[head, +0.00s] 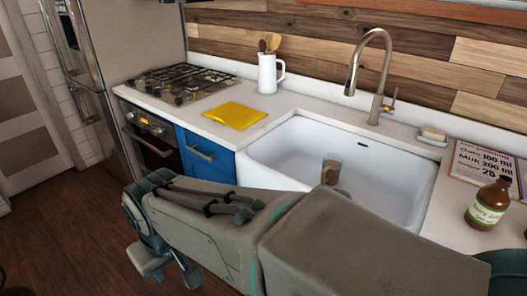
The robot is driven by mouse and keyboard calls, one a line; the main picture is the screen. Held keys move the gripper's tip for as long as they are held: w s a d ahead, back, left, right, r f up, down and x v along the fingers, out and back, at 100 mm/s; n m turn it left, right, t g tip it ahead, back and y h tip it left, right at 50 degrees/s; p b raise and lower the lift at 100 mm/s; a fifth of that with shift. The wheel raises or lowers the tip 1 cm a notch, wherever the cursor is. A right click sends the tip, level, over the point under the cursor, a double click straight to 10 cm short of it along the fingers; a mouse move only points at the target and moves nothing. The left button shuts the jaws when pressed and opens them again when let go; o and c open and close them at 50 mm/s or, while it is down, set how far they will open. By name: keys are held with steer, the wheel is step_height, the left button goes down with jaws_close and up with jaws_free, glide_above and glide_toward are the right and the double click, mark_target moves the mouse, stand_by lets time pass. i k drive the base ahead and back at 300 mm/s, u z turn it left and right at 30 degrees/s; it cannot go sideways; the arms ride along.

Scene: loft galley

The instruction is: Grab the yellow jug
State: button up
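I see no plainly yellow jug. A white jug (268,73) with a handle on its right stands upright on the counter by the back wall, holding wooden utensils (269,43). A small brownish-grey cup-like vessel (331,172) is in the white sink (290,150); my arm stands in front of the sink's near side. My gripper (170,268) is at the far left end of my arm, low over the floor in front of the cabinets. Its fingers look apart with nothing between them. It is well away from both vessels.
A yellow cloth (235,115) lies flat on the counter between the gas hob (180,83) and the sink. A tall faucet (372,65) rises behind the sink. A brown bottle (488,204), a soap dish (432,136) and a printed board (488,165) are at right.

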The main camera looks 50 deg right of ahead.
mark_target(332, 163)
steer(key=z, duration=0.35)
steer(key=i, duration=1.2)
steer(key=z, duration=1.45)
steer(key=i, duration=0.6)
steer(key=z, duration=0.6)
